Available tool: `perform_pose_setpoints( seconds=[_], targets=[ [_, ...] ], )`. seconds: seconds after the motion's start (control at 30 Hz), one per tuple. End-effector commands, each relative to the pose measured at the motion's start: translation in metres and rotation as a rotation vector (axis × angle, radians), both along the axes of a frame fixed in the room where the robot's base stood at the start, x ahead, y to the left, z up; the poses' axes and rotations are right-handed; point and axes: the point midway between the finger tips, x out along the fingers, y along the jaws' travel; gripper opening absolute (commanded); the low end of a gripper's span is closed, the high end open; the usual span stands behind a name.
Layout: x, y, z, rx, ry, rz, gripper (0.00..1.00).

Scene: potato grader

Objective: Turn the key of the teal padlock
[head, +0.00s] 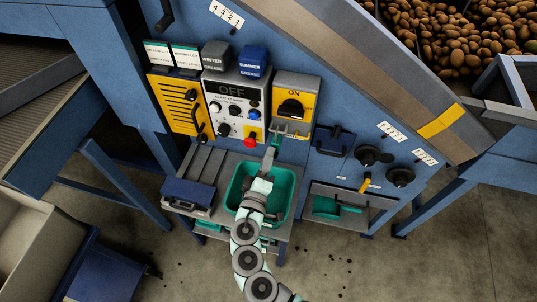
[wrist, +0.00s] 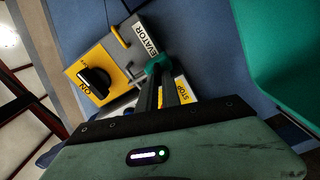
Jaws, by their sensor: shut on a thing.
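The teal padlock (head: 276,141) is at the hasp below the grey and yellow switch box (head: 296,100), whose black knob is under the word ON. It also shows in the wrist view (wrist: 158,64), just past my fingertips. My gripper (head: 270,157) reaches up to the padlock from below. In the wrist view its two dark fingers (wrist: 163,86) are close together at the padlock's near end. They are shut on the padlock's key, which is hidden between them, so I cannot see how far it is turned.
A control panel (head: 231,92) with OFF on its display and a red button (head: 250,142) is left of the padlock. A green bin (head: 236,184) stands under my gripper. A dark blue case (head: 334,141) is to the right. A blue case (head: 189,193) lies on the shelf.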

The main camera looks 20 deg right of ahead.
Motion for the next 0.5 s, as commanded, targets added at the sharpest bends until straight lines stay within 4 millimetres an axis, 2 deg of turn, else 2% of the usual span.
perform_pose_setpoints(
  seconds=[0.5],
  targets=[
    [0.0009, 0.0014, -0.0016, -0.238, 0.169, 0.002, 0.00]
  ],
)
